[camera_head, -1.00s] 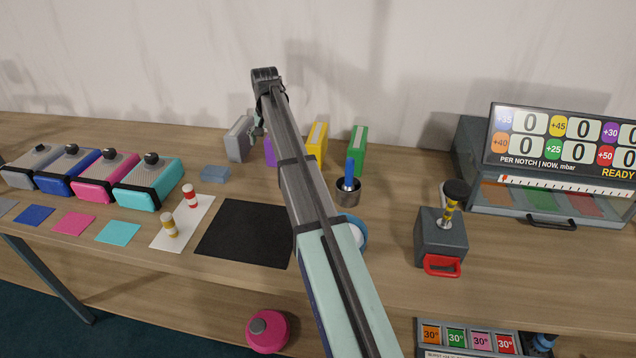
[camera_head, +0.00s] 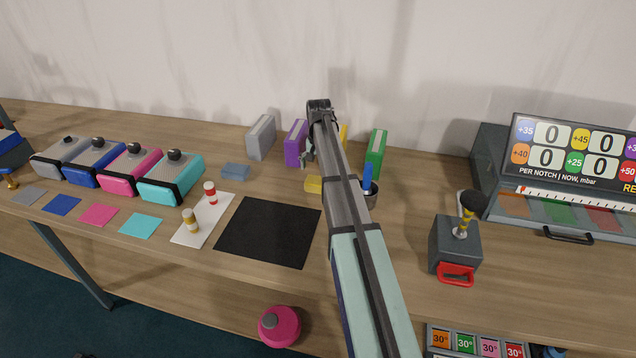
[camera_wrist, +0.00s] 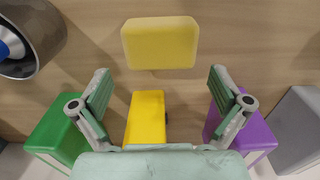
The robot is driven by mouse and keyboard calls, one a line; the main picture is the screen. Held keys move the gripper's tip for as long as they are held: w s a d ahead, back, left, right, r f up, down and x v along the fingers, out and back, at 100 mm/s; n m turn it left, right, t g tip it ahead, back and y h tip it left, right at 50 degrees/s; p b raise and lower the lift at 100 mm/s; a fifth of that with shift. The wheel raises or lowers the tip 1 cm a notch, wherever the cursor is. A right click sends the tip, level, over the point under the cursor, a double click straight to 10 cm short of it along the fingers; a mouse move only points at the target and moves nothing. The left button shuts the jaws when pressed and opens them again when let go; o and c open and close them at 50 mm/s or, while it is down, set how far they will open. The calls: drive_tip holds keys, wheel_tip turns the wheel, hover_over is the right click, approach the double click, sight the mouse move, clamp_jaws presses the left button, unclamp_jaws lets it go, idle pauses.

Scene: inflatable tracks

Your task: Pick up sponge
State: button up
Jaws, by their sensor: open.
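The yellow sponge (camera_wrist: 160,43) lies flat on the wooden table, near the top middle of the wrist view. In the head view the sponge (camera_head: 314,184) shows just left of my arm, in front of the upright boxes. My gripper (camera_wrist: 160,85) is open and empty, with its fingers spread to either side of the picture's middle. The sponge appears beyond the fingertips, apart from them. In the head view my gripper (camera_head: 308,158) is small and partly hidden by my arm, above the table near the purple box.
Purple (camera_head: 295,144), yellow (camera_wrist: 146,118), green (camera_head: 376,153) and grey (camera_head: 261,137) boxes stand close by. A metal cup (camera_wrist: 32,38) with a blue item is near the sponge. A blue-grey block (camera_head: 236,171) lies left; a black mat (camera_head: 268,232) lies in front.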

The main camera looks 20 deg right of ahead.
sight(318, 180)
drive_tip(key=shift+s+a+f+p, duration=0.1)
drive_tip(key=shift+f+p, duration=0.25)
drive_tip(key=shift+f, duration=0.2)
drive_tip(key=shift+s+a+f+p, duration=0.1)
drive_tip(key=shift+f+p, duration=0.2)
drive_tip(key=shift+f, duration=0.2)
drive_tip(key=shift+f+p, duration=0.65)
drive_tip(key=shift+f, duration=1.2)
drive_tip(key=c, duration=0.8)
